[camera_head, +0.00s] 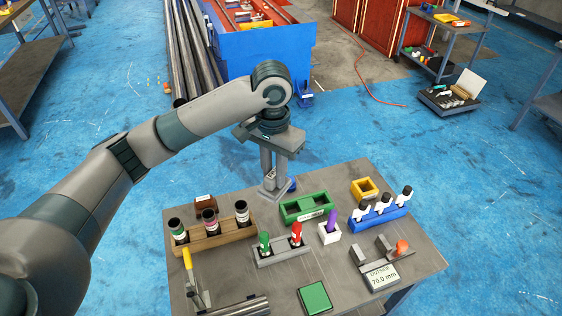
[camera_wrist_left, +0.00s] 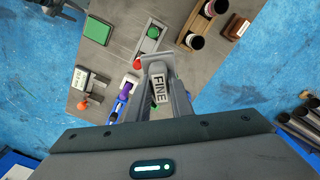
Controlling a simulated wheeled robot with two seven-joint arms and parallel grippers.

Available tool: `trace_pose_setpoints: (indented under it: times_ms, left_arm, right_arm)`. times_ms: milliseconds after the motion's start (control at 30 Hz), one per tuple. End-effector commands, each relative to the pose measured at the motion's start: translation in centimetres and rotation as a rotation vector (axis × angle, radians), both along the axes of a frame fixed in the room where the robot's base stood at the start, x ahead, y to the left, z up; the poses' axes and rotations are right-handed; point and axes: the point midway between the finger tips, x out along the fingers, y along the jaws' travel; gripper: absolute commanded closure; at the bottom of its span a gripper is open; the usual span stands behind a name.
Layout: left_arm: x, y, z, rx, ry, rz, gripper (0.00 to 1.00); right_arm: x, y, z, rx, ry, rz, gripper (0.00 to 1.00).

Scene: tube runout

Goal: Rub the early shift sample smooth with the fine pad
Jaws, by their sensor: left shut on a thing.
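My left gripper (camera_head: 273,190) is over the far edge of the table, fingers pointing down. In the left wrist view it (camera_wrist_left: 160,100) is shut on a small grey block, the fine pad (camera_wrist_left: 159,88), whose white label reads FINE. Grey metal tubes (camera_head: 240,308) lie at the table's near edge in the head view, partly cut off by the frame. No label there tells which piece is the early shift sample. My right gripper is not in view.
The table (camera_head: 228,276) carries a wooden rack (camera_head: 215,240) with dark bottles, a green tray (camera_head: 292,210), a grey stand (camera_head: 285,255) with green and red handles, a blue rack (camera_head: 380,217), a yellow box (camera_head: 364,188), a gauge (camera_head: 382,276) reading 70.0 mm and a green pad (camera_head: 315,297).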

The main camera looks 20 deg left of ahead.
Motion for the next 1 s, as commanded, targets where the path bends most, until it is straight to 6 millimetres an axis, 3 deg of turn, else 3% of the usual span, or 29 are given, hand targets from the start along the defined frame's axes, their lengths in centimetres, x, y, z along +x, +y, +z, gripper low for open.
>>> trace_pose_setpoints:
  times_ms: [200,400,767,800,900,1000]
  left_arm:
    - [-6.1,1.2,0.5,0.002,-0.004,0.16,0.98]
    - [-9.6,2.1,0.5,0.002,-0.003,0.255,0.98]
    - [-10.4,2.2,0.5,0.0,-0.002,0.283,0.98]
    - [-10.4,2.3,0.5,0.0,-0.002,0.283,0.98]
    - [-10.4,2.2,0.5,0.0,-0.002,0.283,0.98]
    - [-10.4,2.2,0.5,0.0,-0.003,0.283,0.98]
  right_arm:
    - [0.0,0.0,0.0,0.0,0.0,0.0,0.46]
    - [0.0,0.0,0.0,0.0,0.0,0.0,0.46]
    - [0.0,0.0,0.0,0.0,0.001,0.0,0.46]
    - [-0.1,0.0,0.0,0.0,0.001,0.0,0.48]
    - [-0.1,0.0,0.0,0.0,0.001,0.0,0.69]
    - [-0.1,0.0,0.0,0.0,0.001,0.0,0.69]
